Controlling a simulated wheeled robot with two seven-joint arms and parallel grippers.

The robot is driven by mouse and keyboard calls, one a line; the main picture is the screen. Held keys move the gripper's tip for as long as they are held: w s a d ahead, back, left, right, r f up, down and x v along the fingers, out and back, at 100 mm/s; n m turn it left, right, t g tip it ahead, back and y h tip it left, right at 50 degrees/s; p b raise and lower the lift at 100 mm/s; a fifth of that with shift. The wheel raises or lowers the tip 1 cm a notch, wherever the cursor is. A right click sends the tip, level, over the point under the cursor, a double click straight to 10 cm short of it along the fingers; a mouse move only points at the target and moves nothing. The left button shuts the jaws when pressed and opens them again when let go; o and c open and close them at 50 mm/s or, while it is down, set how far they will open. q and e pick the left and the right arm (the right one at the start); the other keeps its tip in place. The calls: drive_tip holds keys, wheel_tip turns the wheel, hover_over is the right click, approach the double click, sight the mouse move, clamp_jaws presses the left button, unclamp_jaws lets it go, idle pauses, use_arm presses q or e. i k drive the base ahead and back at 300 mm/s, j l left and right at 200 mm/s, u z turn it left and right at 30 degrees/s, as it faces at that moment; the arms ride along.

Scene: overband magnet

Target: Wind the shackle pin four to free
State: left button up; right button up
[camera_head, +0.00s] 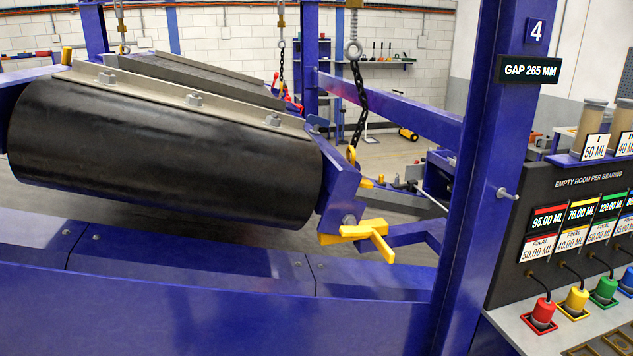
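A blue post (483,170) carries a plate with the number 4 (536,31) and a sign reading GAP 265 MM (530,70). Left of the post a dark chain (360,100) hangs from a metal eye (353,50). It runs down to a small yellow fitting (351,155), which looks like a shackle, at the blue end bracket of the black drum (165,150). Its pin is too small to make out. A yellow T-shaped handle (367,233) sits at the bracket's lower end. Neither of my grippers is in view.
A blue beam (190,290) crosses the front below the tilted drum. At right stands a dark panel (570,190) headed EMPTY ROOM PER BEARING, with readouts, and red (541,313), yellow and green plugs below. A small peg (507,193) sticks out from the post.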

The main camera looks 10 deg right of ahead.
sight(364, 183)
drive_tip(key=l+u, duration=0.2)
drive_tip(key=l, duration=0.3)
drive_tip(key=k+l+u, duration=0.2)
drive_tip(key=l, duration=0.3)
drive_tip(key=l+u, duration=0.15)
drive_tip(key=l, duration=0.3)
drive_tip(key=k+l+u, duration=0.2)
drive_tip(key=l, duration=0.3)
drive_tip(key=k+l, duration=0.1)
drive_tip(key=l, duration=0.35)
drive_tip(key=k+l, duration=0.15)
drive_tip(key=l, duration=0.25)
